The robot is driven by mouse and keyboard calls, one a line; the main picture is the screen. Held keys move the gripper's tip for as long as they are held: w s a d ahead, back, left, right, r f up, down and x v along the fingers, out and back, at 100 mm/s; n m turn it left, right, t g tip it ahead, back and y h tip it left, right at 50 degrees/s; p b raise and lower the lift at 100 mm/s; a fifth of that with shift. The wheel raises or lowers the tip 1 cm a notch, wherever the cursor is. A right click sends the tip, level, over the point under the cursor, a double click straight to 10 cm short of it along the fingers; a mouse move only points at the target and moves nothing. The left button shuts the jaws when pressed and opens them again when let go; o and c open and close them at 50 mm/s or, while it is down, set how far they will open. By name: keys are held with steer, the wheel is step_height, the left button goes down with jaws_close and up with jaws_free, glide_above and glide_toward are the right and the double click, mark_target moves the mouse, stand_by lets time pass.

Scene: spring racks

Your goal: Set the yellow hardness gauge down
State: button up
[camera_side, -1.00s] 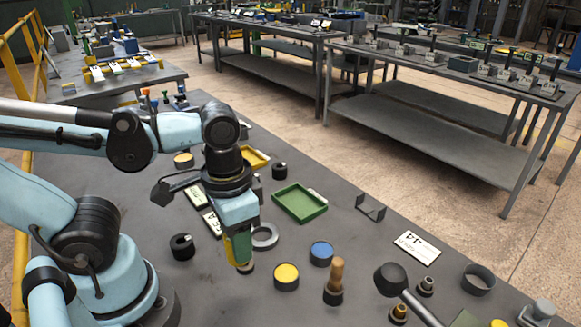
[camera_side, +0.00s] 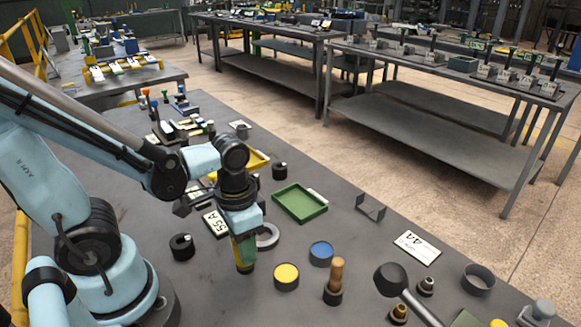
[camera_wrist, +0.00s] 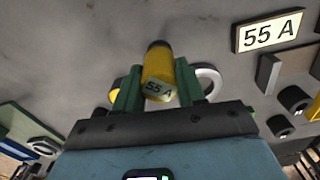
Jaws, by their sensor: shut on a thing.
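The yellow hardness gauge (camera_wrist: 159,68) is a yellow cylinder with a dark end and a "55 A" label. My gripper (camera_wrist: 158,92) has its green fingers shut on it, one on each side. In the side view my gripper (camera_side: 242,250) points down at the bench with the gauge between its fingers. The gauge's dark foot (camera_side: 245,268) is at or close to the bench top; I cannot tell if it touches. A white "55 A" plate (camera_side: 216,223) lies flat just behind my gripper, and shows at upper right in the wrist view (camera_wrist: 270,31).
A grey ring (camera_side: 268,237) lies close to the right of my gripper. A yellow-topped disc (camera_side: 286,277), a blue-topped disc (camera_side: 321,254), a green tray (camera_side: 299,204) and a wooden-handled tool (camera_side: 335,280) stand further right. A black cylinder (camera_side: 182,247) stands left.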

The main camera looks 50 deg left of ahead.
steer(key=shift+f, duration=0.2)
steer(key=shift+f, duration=0.15)
steer(key=o, duration=1.1)
steer(key=shift+r, duration=6.05)
steer(key=w+a+f+n+t, duration=0.1)
steer(key=w+t, duration=0.6)
steer(key=shift+w+a+f, duration=0.2)
steer(key=shift+a+f, duration=0.05)
